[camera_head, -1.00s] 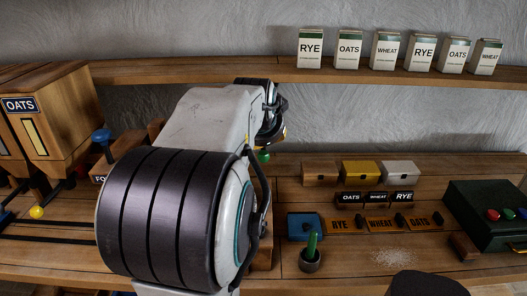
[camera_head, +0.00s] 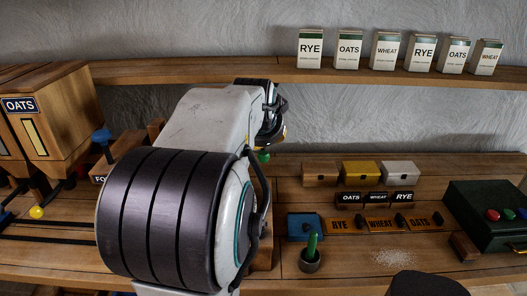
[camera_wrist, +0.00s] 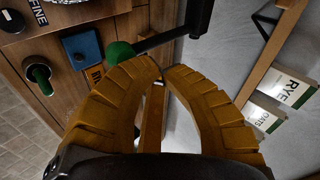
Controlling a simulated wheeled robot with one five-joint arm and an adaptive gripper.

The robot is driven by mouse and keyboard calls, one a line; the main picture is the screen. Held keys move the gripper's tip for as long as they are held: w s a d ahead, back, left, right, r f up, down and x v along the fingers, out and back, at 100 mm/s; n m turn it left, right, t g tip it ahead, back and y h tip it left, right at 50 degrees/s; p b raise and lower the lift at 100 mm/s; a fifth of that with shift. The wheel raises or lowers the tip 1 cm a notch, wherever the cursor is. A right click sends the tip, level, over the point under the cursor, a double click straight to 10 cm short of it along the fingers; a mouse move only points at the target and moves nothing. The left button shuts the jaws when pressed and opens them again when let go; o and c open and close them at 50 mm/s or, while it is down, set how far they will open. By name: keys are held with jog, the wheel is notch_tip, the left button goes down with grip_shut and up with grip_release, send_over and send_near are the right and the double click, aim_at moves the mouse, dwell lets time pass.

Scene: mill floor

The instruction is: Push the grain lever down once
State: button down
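A lever with a round green knob (camera_wrist: 120,53) on a black rod (camera_wrist: 165,40) shows in the wrist view; I read no label on it. In the head view its green knob (camera_head: 264,156) peeks out just right of my arm, and the rest is hidden. My gripper (camera_wrist: 162,73) has its two orange-brown fingers curved together, tips meeting or nearly so, with nothing seen held. The fingertips appear right beside the knob in the wrist view; I cannot tell whether they touch it. In the head view my arm hides most of the gripper.
Left stand an OATS bin (camera_head: 60,118), a yellow knob (camera_head: 37,212) and a blue knob (camera_head: 101,136). Labelled packets line the shelf (camera_head: 400,76).

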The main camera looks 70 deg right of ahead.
aim_at(266, 154)
jog(key=shift+f+b, duration=2.7)
jog(key=shift+f, duration=0.1)
dwell(2.5)
jog(key=shift+s+r, duration=0.1)
jog(key=shift+r, duration=0.1)
dwell(0.6)
jog(key=shift+r+p, duration=2.25)
jog(key=shift+r, duration=0.4)
